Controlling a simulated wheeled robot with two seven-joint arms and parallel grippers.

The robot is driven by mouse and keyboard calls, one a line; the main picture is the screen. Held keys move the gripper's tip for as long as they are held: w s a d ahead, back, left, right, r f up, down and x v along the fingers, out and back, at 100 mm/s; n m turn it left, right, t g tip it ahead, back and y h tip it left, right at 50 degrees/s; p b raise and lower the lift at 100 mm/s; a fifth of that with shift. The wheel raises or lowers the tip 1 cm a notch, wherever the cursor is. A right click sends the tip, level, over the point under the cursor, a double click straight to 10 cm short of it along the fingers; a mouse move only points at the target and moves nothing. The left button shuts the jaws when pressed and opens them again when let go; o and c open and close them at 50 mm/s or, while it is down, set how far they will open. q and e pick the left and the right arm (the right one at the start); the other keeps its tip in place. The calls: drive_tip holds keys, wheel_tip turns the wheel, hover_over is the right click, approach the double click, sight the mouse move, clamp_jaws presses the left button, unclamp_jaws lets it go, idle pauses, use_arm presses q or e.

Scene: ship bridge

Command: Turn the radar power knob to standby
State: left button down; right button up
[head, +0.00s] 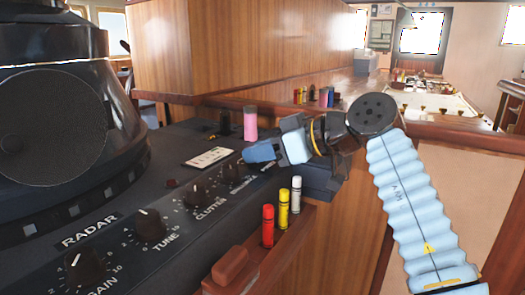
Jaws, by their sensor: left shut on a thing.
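The radar console (120,200) has a sloped dark panel with a row of black knobs. The gain knob (85,267), tune knob (151,226) and clutter knob (197,194) show clearly, with white scale marks. A further knob (233,173) sits beyond them, its label too small to read. My left gripper (258,153), with pale blue fingers, is at the far end of this row, shut on what appears to be the radar power knob. The fingers hide that knob, so its setting cannot be read. My right gripper is not in view.
Red, yellow and white markers (283,209) stand on a wooden ledge beside the panel. A pink cylinder (250,123) and a white label plate (208,157) are behind the knobs. The round radar hood (50,115) fills the left. A wooden cabinet (215,45) rises behind.

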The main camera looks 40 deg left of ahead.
use_arm(q)
drive_tip(key=c, duration=1.9)
unclamp_jaws()
drive_tip(key=shift+f+m+t+b, duration=0.3)
drive_tip(key=shift+f+b, duration=0.1)
drive_tip(key=shift+b, duration=0.15)
drive_tip(key=shift+o, duration=0.2)
drive_tip(key=m+t+b, duration=0.2)
drive_tip(key=b, duration=0.1)
drive_tip(key=m+t+b, duration=0.1)
drive_tip(key=t+b, duration=0.1)
drive_tip(key=shift+s+f+h, duration=0.2)
drive_tip(key=shift+s+h, duration=0.05)
drive_tip(key=shift+h, duration=0.05)
drive_tip(key=m+t+h+b, duration=0.1)
drive_tip(key=m+t+b, duration=0.1)
drive_tip(key=shift+s+r+m+t, duration=0.1)
drive_tip(key=shift+s+m+t, duration=0.05)
drive_tip(key=shift+m+t, duration=0.2)
drive_tip(key=shift+s+r+m+t+h+b, duration=0.1)
drive_tip(key=shift+m+t+h+b, duration=0.5)
drive_tip(key=shift+m+t, duration=0.5)
drive_tip(key=shift+m, duration=0.25)
drive_tip(key=o, duration=1)
drive_tip(key=shift+r, duration=0.1)
drive_tip(key=shift+o, duration=0.2)
drive_tip(key=shift+a, duration=0.1)
drive_tip(key=shift+r, duration=0.15)
